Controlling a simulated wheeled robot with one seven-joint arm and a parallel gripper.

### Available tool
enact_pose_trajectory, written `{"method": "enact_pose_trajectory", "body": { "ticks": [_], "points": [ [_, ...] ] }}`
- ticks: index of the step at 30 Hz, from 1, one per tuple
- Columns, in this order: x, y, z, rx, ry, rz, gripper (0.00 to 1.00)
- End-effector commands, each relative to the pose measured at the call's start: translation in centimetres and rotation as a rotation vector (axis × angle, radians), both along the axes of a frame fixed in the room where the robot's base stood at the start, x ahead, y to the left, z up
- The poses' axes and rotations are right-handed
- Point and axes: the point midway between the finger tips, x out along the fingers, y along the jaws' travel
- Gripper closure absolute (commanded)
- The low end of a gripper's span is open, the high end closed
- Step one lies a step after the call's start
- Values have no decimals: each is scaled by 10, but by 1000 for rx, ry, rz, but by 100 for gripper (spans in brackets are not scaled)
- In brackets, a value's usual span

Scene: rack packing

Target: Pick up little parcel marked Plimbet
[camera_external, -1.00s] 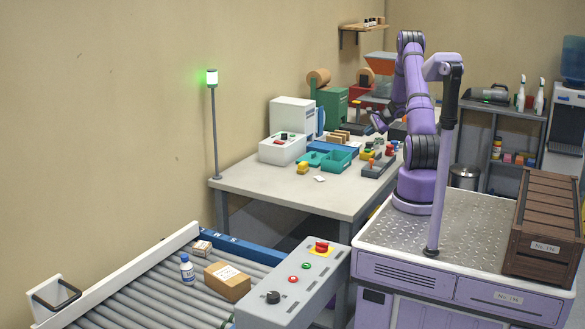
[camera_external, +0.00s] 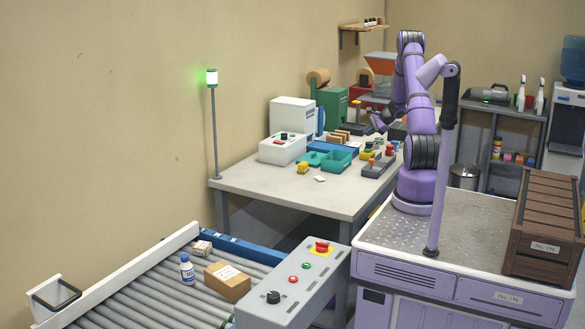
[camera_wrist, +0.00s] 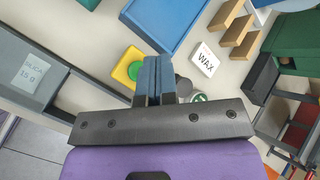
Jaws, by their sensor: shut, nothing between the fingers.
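Two cardboard parcels lie on the roller conveyor in the external view: a small one (camera_external: 202,248) with a pale label at the back, and a larger one (camera_external: 227,281) with a white label nearer the front. Their print is too small to read, so I cannot tell which is marked Plimbet. My gripper (camera_external: 378,122) is over the far workbench, well away from both parcels. In the wrist view the blue fingers of my gripper (camera_wrist: 153,72) are shut together and empty. No parcel marked Plimbet shows there.
A grey control box (camera_external: 293,284) borders the conveyor. The workbench (camera_external: 335,199) holds teal bins (camera_external: 337,160) and small items. In the wrist view a white WAX block (camera_wrist: 205,60) and yellow button box (camera_wrist: 128,68) lie near my fingers.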

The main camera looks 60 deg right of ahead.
Motion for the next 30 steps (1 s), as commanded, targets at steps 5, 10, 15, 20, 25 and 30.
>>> {"method": "enact_pose_trajectory", "body": {
  "ticks": [5, 10, 15, 20, 25, 30],
  "points": [
    [0, 0, 0, 0, 0, 0, 95],
    [0, 0, 0, 0, 0, 0, 56],
    [0, 0, 0, 0, 0, 0, 17],
    [0, 0, 0, 0, 0, 0, 8],
    [0, 0, 2, -1, 0, 1, 8],
    [1, 0, 27, -6, -3, 2, 8]
  ]
}}
